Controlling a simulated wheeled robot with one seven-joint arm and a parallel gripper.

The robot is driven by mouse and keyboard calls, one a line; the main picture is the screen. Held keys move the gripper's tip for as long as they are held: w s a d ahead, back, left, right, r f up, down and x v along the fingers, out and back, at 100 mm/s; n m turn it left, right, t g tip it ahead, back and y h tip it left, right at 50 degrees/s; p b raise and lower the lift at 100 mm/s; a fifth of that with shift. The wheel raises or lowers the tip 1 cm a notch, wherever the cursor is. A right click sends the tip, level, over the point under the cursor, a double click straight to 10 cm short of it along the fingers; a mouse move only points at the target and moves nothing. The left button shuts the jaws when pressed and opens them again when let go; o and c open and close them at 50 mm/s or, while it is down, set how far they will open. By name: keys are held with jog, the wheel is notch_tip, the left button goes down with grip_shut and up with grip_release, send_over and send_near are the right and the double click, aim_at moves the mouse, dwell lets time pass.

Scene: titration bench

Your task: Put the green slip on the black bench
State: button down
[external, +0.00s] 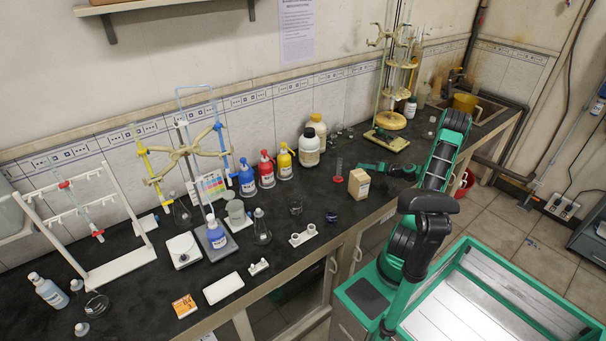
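The black bench (140,291) runs along the wall from the lower left to the far right, with lab ware on much of its top. My gripper (366,166) is over the right half of the bench, just above and right of a light wooden block in the picture. It is small and seen from the side, so I cannot tell if it is open or shut, or if it holds anything. I cannot make out a green slip apart from the green parts of my arm and gripper.
The wooden block (359,184) stands near the front edge, a red-based cylinder (338,171) beside it. Coloured bottles (266,170), a burette stand (216,233) and a white rack (121,270) stand further left. An orange box (184,306) and white tray (223,288) lie near the front.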

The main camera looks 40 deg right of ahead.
jog(key=shift+f, duration=0.1)
jog(key=c, duration=2)
grip_release()
jog(key=v, duration=1.2)
